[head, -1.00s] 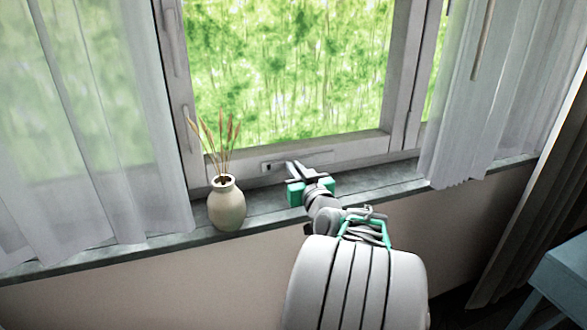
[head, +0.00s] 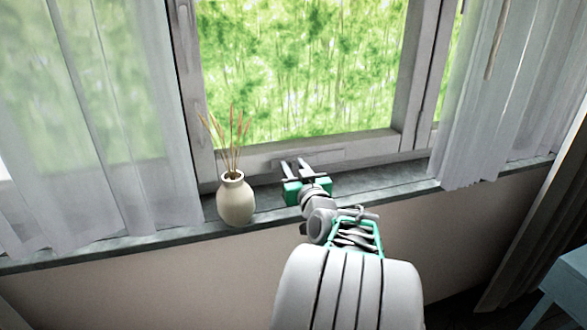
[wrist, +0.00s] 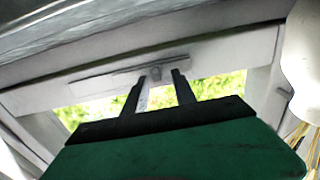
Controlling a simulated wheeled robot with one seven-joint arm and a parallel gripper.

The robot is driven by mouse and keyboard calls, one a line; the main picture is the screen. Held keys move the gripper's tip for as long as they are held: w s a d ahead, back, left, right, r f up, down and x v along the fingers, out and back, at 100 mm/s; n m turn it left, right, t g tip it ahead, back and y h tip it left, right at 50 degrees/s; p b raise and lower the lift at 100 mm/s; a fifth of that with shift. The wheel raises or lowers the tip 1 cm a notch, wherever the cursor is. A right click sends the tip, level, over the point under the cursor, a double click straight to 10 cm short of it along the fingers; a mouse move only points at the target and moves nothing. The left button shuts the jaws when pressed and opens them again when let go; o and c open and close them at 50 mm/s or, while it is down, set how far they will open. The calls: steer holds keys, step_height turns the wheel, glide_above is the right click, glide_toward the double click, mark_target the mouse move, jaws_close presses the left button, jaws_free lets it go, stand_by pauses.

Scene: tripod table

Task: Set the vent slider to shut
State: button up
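The vent strip (head: 330,157) is a pale plate on the lower window frame. Its left part is behind my gripper in the head view. In the wrist view the strip (wrist: 95,86) runs across the frame just beyond the fingertips, with a raised pale bar (wrist: 160,73) on it. I cannot tell the slider's knob or its setting clearly. My gripper (head: 294,162) points at the strip from the room side, its two dark fingers apart. In the wrist view the fingers (wrist: 158,76) have a clear gap, with a pale patch between them; contact is not clear.
A cream vase (head: 236,202) with dried stalks stands on the grey sill (head: 385,183) just left of my gripper. Sheer curtains (head: 105,120) hang on both sides. The sill to the right of my gripper is clear. A blue table (head: 565,290) is at the lower right.

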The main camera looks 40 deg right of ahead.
steer(key=v, duration=0.8)
